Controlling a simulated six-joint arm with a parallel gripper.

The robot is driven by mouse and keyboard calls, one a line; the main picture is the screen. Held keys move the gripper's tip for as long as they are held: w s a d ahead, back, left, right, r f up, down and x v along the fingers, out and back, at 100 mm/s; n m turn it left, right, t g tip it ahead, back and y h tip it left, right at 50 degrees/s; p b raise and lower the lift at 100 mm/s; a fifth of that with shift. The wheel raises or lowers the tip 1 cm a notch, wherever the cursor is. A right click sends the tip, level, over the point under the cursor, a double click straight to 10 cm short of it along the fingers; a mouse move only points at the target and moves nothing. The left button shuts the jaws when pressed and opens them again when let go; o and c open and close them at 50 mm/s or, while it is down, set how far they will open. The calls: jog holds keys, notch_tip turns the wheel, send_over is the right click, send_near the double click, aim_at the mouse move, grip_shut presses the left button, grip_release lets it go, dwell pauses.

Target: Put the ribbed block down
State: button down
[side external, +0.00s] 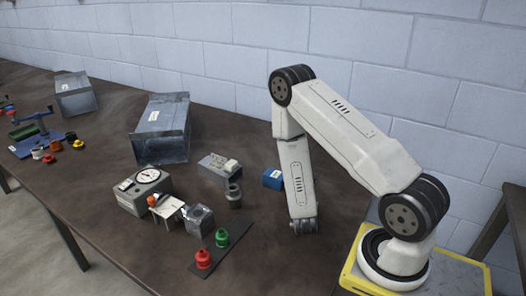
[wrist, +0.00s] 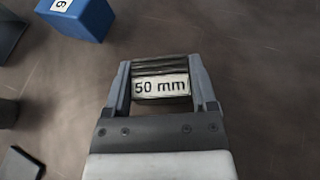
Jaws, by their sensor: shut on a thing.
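The ribbed block (wrist: 160,68) is dark with ridges and carries a white label reading "50 mm". In the wrist view it sits between the two fingers of my gripper (wrist: 160,82), which is shut on it. In the side view my gripper (side external: 303,226) points down at the right part of the bench, low over the top. The ribbed block cannot be made out there. Whether it touches the bench I cannot tell.
A blue block (side external: 272,178) stands close behind my gripper; it also shows in the wrist view (wrist: 80,18). A dark strip with a green (side external: 222,238) and a red (side external: 203,259) fitting lies to the left. The bench (side external: 280,265) around my gripper's front is clear.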

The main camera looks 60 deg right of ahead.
jog(key=shift+f, duration=0.5)
grip_release()
jog(key=shift+r, duration=0.1)
jog(key=shift+r, duration=0.35)
jog(key=shift+a+r, duration=0.15)
jog(key=shift+r, duration=0.05)
jog(key=shift+v, duration=3.65)
jog(key=shift+s+f, duration=0.1)
